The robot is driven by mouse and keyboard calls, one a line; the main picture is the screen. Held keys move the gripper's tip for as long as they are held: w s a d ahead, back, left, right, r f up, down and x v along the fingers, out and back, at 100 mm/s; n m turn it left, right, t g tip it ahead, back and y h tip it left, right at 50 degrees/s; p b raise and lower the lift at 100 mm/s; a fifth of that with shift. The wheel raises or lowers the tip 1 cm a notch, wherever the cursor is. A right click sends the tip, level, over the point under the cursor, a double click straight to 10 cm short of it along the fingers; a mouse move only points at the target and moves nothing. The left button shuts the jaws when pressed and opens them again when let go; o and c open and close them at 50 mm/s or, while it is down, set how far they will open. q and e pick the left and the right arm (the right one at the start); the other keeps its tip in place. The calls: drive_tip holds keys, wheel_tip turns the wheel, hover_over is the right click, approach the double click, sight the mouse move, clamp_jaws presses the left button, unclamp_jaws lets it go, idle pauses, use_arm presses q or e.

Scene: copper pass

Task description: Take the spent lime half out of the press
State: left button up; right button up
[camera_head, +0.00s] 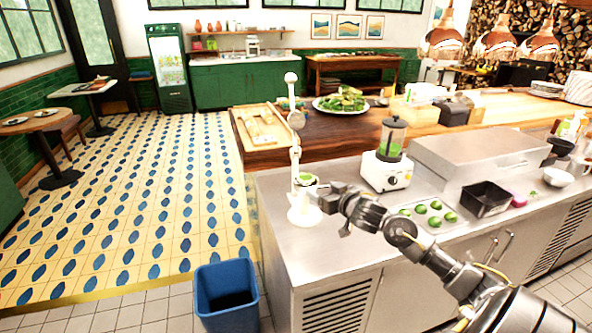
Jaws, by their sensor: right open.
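The white press (303,213) stands upright near the left end of the steel counter, with its tall lever arm raised. A green lime half (305,179) shows in the press cup; the cup's inside is too small to make out. My right gripper (325,198) is open just to the right of the press, beside its lower part and slightly below the lime half. I cannot tell whether the fingers touch the press. My left gripper is not in view.
A tray of several limes (432,228) lies right of my gripper, with a blender (392,150) behind it. A black bin (486,199) stands farther right. A blue bin (226,291) stands on the floor below the counter's left end. Bare counter (283,235) surrounds the press's left side.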

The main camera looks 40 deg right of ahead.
sight(310, 177)
drive_tip(key=w, duration=0.2)
drive_tip(key=w+d+p, duration=0.1)
drive_tip(key=w, duration=0.2)
drive_tip(key=shift+w+d+r, duration=0.1)
drive_tip(key=shift+w+r, duration=0.05)
drive_tip(key=shift+w, duration=0.35)
drive_tip(key=shift+w+r+p, duration=0.15)
drive_tip(key=shift+w+p, duration=0.2)
drive_tip(key=shift+p, duration=0.05)
drive_tip(key=p+x, duration=0.1)
drive_tip(key=x, duration=0.3)
drive_tip(key=shift+w, duration=0.2)
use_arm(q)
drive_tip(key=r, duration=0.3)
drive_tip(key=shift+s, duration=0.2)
use_arm(e)
drive_tip(key=shift+s, duration=0.1)
